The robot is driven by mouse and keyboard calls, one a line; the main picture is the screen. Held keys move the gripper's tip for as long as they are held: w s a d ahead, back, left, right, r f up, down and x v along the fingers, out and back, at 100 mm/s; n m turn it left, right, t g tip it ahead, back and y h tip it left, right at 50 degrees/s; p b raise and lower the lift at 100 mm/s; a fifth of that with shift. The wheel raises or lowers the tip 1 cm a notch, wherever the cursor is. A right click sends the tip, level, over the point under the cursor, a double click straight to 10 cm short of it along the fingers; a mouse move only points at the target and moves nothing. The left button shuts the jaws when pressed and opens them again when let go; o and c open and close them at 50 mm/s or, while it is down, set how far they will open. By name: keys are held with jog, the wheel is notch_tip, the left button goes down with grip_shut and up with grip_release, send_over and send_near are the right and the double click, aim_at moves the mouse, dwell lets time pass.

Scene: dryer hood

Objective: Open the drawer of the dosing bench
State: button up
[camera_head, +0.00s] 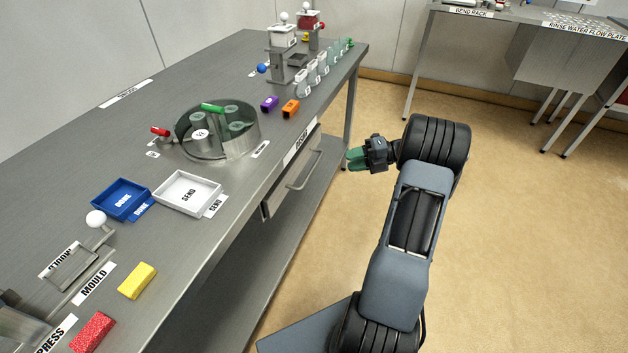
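The drawer (280,196) is a grey metal front under the near long edge of the steel bench (160,95). It looks shut, its front in line with the bench edge. A bar handle (304,171) stands out from the drawer front, and a white label (300,142) sits above it. My gripper (356,159) has green fingers and hangs over the floor to the right of the handle. It is apart from the handle, with a gap of floor showing between them. The fingers point left, towards the drawer. Their spacing is too small to make out.
On the bench are a round steel carousel (245,145), a white tray (188,192), a blue tray (121,200), a yellow block (137,281) and a red block (92,332). A bench leg (349,120) stands beyond the drawer. The floor (520,240) to the right is clear.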

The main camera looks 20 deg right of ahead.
aim_at(314, 167)
jog(key=shift+m+t+y, duration=0.3)
jog(key=shift+m+t, duration=0.3)
jog(key=shift+m, duration=0.2)
jog(key=b+x, duration=0.1)
jog(key=x, duration=0.3)
jog(key=f+b+x, duration=0.1)
jog(key=x, duration=0.3)
jog(key=b+x, duration=0.2)
jog(key=x, duration=0.2)
jog(key=shift+w+f, duration=0.3)
jog(key=shift+f, duration=0.15)
grip_shut()
jog(key=shift+d, duration=0.15)
